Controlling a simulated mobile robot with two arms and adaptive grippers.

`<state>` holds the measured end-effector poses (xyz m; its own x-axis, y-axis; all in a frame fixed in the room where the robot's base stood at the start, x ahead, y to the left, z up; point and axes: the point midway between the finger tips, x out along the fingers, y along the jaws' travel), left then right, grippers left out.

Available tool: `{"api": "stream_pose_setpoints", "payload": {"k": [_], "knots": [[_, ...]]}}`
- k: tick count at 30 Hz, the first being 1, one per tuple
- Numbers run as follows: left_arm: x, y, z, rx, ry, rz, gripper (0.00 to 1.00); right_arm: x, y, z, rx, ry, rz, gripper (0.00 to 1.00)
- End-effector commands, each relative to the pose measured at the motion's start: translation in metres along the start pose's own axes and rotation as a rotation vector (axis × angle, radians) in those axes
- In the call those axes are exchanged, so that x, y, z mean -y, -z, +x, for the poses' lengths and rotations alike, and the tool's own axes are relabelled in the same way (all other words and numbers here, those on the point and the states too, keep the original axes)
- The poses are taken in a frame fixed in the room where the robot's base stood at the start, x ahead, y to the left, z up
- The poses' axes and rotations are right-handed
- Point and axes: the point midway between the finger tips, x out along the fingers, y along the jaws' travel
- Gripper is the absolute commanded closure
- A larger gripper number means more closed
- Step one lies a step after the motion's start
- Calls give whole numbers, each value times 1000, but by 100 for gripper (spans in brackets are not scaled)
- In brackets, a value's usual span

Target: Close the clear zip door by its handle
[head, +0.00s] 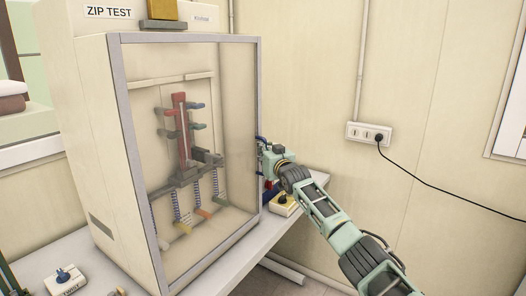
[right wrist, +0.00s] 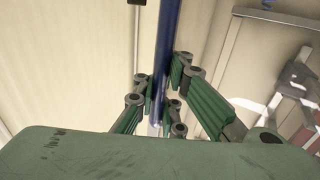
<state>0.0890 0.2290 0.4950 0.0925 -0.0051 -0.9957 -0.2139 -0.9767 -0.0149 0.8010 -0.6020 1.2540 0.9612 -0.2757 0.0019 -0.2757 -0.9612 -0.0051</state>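The clear zip door (head: 235,120) is a see-through panel in a grey frame on the front of the beige "ZIP TEST" cabinet (head: 105,130). Whether a gap is open at its edge is hard to tell. Its handle, a blue upright bar (right wrist: 163,40), runs between the green fingers of my right gripper (right wrist: 160,85) in the right wrist view. The right fingers look close to the bar; contact on both sides is unclear. In the head view my right gripper (head: 265,150) is at the door's right edge and hides most of the handle. My left gripper is not seen.
Through the door show a red upright post (head: 182,125), coloured clamps and springs. A white "TEST" box (head: 65,282) stands at front left. A wall socket (head: 368,133) has a black cable.

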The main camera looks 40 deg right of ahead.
Motion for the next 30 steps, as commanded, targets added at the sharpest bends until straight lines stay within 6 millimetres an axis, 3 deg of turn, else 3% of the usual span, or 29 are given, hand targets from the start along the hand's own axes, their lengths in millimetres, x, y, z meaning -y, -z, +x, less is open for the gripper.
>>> {"api": "stream_pose_setpoints", "payload": {"k": [8,18,30], "knots": [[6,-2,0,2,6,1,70,7,-7,0,11,9,6,100],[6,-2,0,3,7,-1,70,5,-5,0,8,6,2,71],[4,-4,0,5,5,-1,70,3,-2,0,3,3,1,71]]}}
